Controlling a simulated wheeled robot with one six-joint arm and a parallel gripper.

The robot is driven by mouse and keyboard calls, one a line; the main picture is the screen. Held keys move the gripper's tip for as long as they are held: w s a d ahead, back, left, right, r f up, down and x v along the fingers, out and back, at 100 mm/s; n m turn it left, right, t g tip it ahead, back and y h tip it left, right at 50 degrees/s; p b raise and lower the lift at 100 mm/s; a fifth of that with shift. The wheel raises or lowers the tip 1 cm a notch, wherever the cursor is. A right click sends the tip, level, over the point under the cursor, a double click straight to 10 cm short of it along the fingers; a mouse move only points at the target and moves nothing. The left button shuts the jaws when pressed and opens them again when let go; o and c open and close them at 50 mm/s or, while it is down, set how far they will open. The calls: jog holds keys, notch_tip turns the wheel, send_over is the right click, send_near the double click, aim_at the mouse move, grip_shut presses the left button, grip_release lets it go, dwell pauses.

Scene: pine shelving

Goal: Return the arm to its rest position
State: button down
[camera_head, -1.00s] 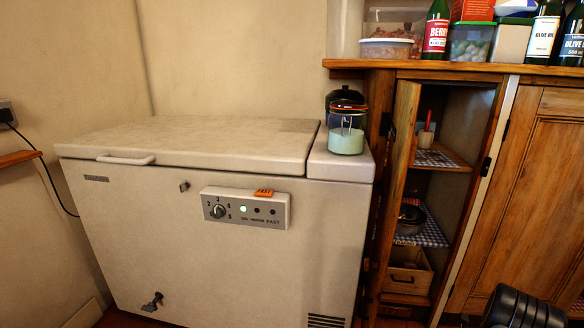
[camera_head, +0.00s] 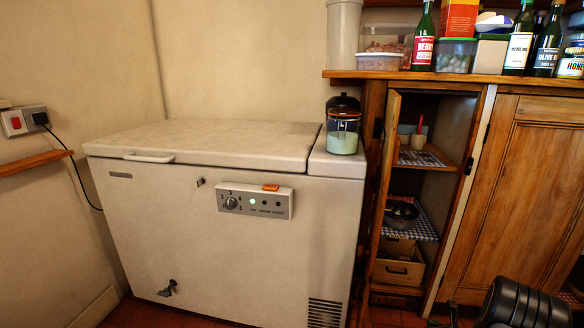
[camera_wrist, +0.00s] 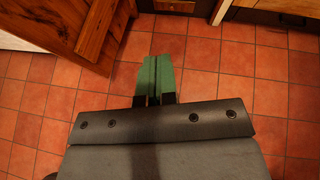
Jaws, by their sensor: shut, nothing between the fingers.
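My gripper (camera_wrist: 155,80) shows in the wrist view, its two green fingers closed together with nothing between them. It points out over the red tiled floor (camera_wrist: 200,60) and touches nothing there. In the head view a black, ribbed part of my arm (camera_head: 522,305) shows at the lower right corner. The gripper's fingers are not clearly visible in the head view.
A white chest freezer (camera_head: 200,240) with its lid down stands at the left. Bottles and tubs stand on the wooden counter (camera_head: 450,77). A socket (camera_head: 25,120) is on the left wall.

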jog(key=s+a+r+n+g+y+p, duration=0.1)
jog(key=a+r+n+g+y+p, duration=0.15)
jog(key=a+r+n+p, duration=0.7)
jog(key=s+a+r+n+g+y+p, duration=0.1)
jog(key=a+r+n+y+p, duration=0.15)
jog(key=a+r, duration=0.8)
jog(key=s+a+r+n+g+y+p, duration=0.1)
jog(key=a+r+n+g+y+p, duration=0.35)
jog(key=r, duration=1.15)
jog(key=s+a+r+n+h+p, duration=0.2)
jog(key=s+r+n+h+p, duration=0.2)
jog(key=s+r+n+p, duration=0.4)
jog(key=s+a+r+n+h+p, duration=0.2)
jog(key=s+r+n+h+p, duration=0.3)
jog(key=s+r+n+p, duration=0.4)
notch_tip(320, 180, up, 7)
jog(key=shift+r+n+g+p, duration=0.15)
jog(key=shift+n+g+p, duration=0.15)
jog(key=shift+n, duration=0.65)
